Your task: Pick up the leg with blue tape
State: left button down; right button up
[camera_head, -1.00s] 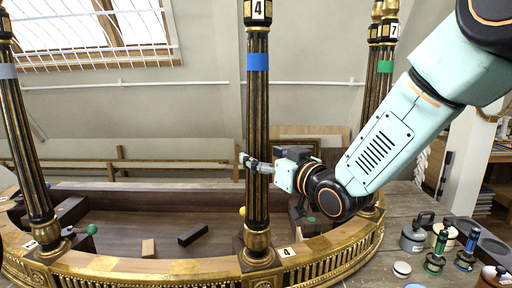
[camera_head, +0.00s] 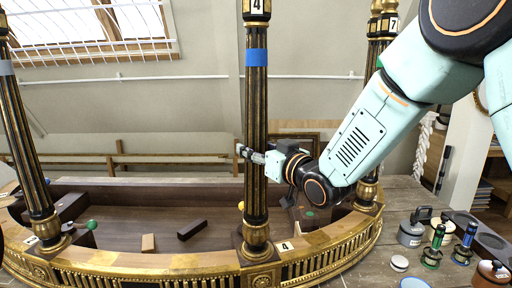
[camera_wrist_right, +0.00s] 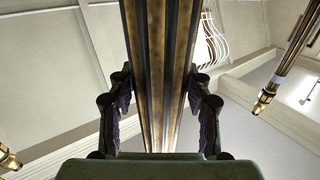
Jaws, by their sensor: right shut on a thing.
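The leg with blue tape (camera_head: 256,97) stands upright at the front middle of the gilt console (camera_head: 193,262). It is dark and fluted with gold lines. Its blue tape (camera_head: 256,57) is near the top, below a tag marked 4. Its gold foot (camera_head: 256,233) appears to stand on the console's rim block; I cannot make out a gap. My right gripper (camera_head: 250,154) is shut on the leg at mid height, coming from the right. In the right wrist view the jaws (camera_wrist_right: 160,106) flank the leg (camera_wrist_right: 161,60). My left gripper is not in view.
A grey-taped leg (camera_head: 24,140) stands at left, and a green-taped leg (camera_head: 385,66) at right behind my arm. Loose blocks (camera_head: 192,229) lie inside the console. A grey pot (camera_head: 411,233) and green and blue tools (camera_head: 467,240) stand on the table at right.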

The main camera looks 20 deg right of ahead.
aim_at(263, 83)
jog(key=c, duration=0.4)
jog(key=shift+w+r, duration=0.1)
jog(key=shift+r, duration=0.45)
notch_tip(263, 83, up, 8)
jog(key=shift+r, duration=0.1)
jog(key=shift+c, duration=0.2)
jog(key=shift+r, duration=0.5)
jog(key=shift+r, duration=0.15)
jog(key=shift+r+p, duration=2)
jog(key=shift+r, duration=0.45)
jog(key=shift+f, duration=0.15)
